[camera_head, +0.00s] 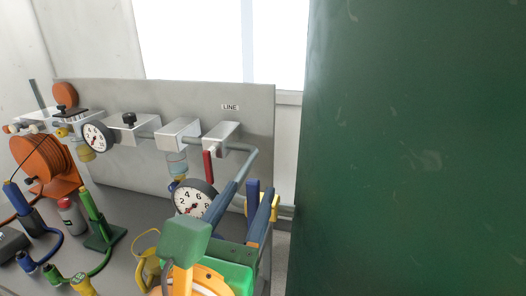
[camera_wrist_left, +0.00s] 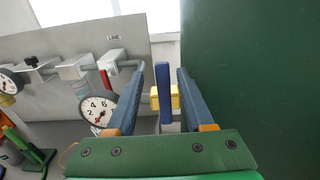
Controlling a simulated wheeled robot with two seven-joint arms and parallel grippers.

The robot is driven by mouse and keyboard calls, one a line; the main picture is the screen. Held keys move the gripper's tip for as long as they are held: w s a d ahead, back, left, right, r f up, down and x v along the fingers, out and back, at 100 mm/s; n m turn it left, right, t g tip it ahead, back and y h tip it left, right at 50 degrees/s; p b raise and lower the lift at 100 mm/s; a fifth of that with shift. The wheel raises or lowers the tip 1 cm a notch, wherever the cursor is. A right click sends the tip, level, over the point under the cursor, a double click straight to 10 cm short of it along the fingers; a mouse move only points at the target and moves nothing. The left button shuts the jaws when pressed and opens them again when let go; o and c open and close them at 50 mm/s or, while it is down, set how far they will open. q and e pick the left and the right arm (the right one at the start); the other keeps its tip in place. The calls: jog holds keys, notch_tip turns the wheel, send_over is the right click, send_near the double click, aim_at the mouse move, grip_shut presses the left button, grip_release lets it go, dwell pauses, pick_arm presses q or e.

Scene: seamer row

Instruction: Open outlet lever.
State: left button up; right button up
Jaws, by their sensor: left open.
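An upright blue lever (camera_head: 252,200) stands on a yellow valve body (camera_head: 275,207) at the right end of the panel. In the left wrist view the blue lever (camera_wrist_left: 163,95) shows between my fingers, with the yellow body (camera_wrist_left: 174,98) behind it. My left gripper (camera_head: 252,188) is open, with one blue finger on each side of the lever. In the left wrist view my left gripper (camera_wrist_left: 161,72) has gaps beside the lever; contact is not visible. A red lever (camera_head: 209,165) hangs under the block near the LINE label (camera_head: 231,107). My right gripper is not in view.
A large dark green surface (camera_head: 415,150) fills the right side, close to the valve. A round gauge (camera_head: 194,198) sits left of my gripper. The grey panel (camera_head: 180,92) carries pipes and blocks. An orange reel (camera_head: 45,160) and several hosed tools stand at the left.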

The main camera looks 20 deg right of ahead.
pick_arm(q)
jog(key=p+x, duration=0.2)
jog(key=x, duration=0.3)
jog(key=shift+w+d+r, duration=0.15)
jog(key=shift+d+r, duration=0.05)
jog(key=shift+d, duration=0.05)
jog(key=shift+s+a+r, duration=0.1)
jog(key=shift+s, duration=0.1)
grip_shut()
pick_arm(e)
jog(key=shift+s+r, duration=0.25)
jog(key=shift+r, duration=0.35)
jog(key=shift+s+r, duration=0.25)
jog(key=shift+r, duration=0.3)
